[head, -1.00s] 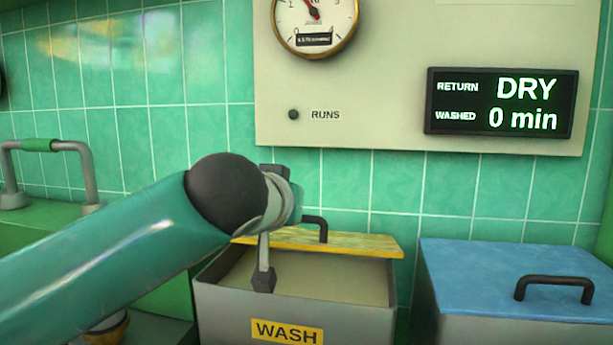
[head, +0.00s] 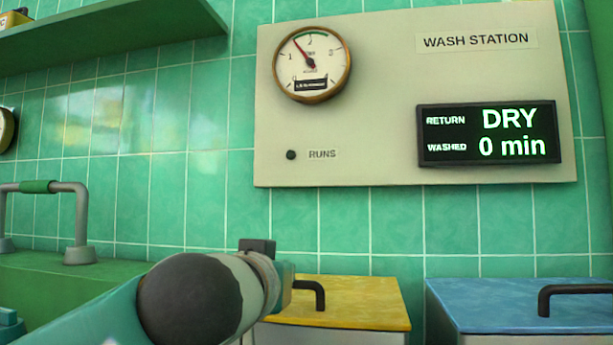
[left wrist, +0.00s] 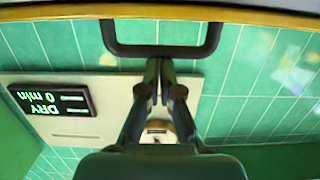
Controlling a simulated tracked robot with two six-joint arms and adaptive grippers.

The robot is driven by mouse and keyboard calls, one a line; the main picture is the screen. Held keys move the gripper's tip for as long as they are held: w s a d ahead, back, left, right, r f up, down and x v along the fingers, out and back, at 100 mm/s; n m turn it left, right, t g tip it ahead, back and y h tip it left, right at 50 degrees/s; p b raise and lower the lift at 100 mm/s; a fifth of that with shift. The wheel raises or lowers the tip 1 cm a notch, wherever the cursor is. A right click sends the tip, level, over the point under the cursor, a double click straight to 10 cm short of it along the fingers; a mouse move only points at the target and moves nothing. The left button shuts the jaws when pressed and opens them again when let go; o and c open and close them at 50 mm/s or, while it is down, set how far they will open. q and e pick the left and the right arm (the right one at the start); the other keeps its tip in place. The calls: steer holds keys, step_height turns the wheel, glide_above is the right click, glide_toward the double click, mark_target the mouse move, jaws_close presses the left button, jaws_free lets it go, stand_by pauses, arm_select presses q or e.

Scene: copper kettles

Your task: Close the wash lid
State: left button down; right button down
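The yellow wash lid (head: 350,305) lies flat in the head view's lower middle, its dark handle (head: 318,292) standing on it. A strip of the wash bin (head: 330,338) shows under its front edge; I cannot tell whether it is front wall or interior. My left arm comes in from the left, and its gripper is mostly hidden behind my wrist there. In the left wrist view, the left gripper (left wrist: 158,66) has its fingers together, tips at the middle of the lid handle (left wrist: 120,50). I cannot tell whether they touch it. My right gripper is out of view.
A blue lid (head: 510,300) with a dark handle is close on the right. A panel (head: 370,100) with a gauge (head: 311,65) and a display (head: 490,133) reading DRY is on the wall. A grey rail (head: 78,220) with a green grip stands at the left.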

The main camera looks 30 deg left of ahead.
arm_select(q)
steer(key=shift+d+f, duration=0.1)
steer(key=shift+f, duration=0.55)
steer(key=r+p, duration=0.1)
steer(key=r, duration=0.1)
steer(key=r+p, duration=0.3)
steer(key=shift+s+d+r, duration=0.15)
steer(key=shift+s+r, duration=0.15)
steer(key=shift+r, duration=0.05)
steer(key=f+v, duration=0.1)
steer(key=v, duration=0.9)
steer(key=shift+s+f, duration=0.15)
steer(key=shift+f, duration=0.1)
